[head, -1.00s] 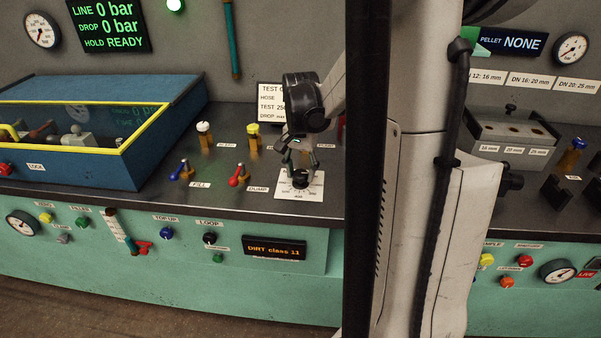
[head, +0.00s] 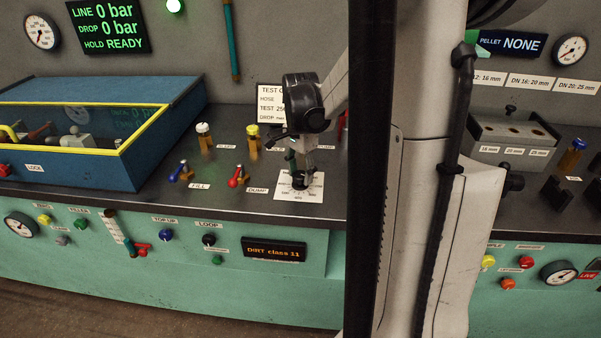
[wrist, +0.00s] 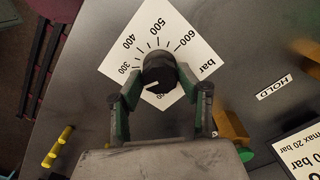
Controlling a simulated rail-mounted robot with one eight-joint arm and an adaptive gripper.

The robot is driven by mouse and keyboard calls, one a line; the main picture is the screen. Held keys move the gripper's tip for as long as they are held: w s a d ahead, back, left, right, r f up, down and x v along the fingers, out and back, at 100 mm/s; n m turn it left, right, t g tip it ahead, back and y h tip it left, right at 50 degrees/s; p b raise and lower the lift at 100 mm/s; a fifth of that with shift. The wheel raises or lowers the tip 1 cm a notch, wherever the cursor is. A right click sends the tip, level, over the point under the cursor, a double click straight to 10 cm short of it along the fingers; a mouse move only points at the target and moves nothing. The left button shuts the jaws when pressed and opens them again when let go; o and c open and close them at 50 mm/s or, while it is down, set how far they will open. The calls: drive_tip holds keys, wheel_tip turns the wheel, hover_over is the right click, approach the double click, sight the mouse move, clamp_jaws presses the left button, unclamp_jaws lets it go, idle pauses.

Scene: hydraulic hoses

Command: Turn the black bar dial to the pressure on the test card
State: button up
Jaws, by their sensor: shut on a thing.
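The black bar dial (wrist: 158,70) sits on a white scale plate (wrist: 190,28) marked from 300 to 600 bar, with lower numbers partly hidden. Its white pointer line faces the lower left in the wrist view, on the low side of the 300 mark; the exact value is unclear. My gripper (wrist: 158,82) is shut on the dial, a finger on each side. In the head view my gripper (head: 300,172) points down over the plate (head: 312,193).
A blue lever (head: 180,172) and a red lever (head: 238,175) stand left of the dial. Yellow-topped (head: 253,136) and white-topped (head: 204,134) valves stand behind them. The display (head: 108,25) reads LINE 0 bar, DROP 0 bar, HOLD READY. A blue case (head: 150,125) fills the left.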

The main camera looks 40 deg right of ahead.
sight(300, 174)
drive_tip(key=o, duration=1.1)
drive_tip(key=shift+o, duration=0.2)
wheel_tip(300, 174, up, 12)
idle(0.3)
drive_tip(key=s+a+f+n+t, duration=0.1)
drive_tip(key=s+a+n+t, duration=0.2)
drive_tip(key=a+n, duration=0.6)
drive_tip(key=s+a+n+t, duration=0.4)
drive_tip(key=s+a+n, duration=0.3)
drive_tip(key=a, duration=1.3)
drive_tip(key=shift+f+n, duration=0.4)
drive_tip(key=shift+n, duration=0.6)
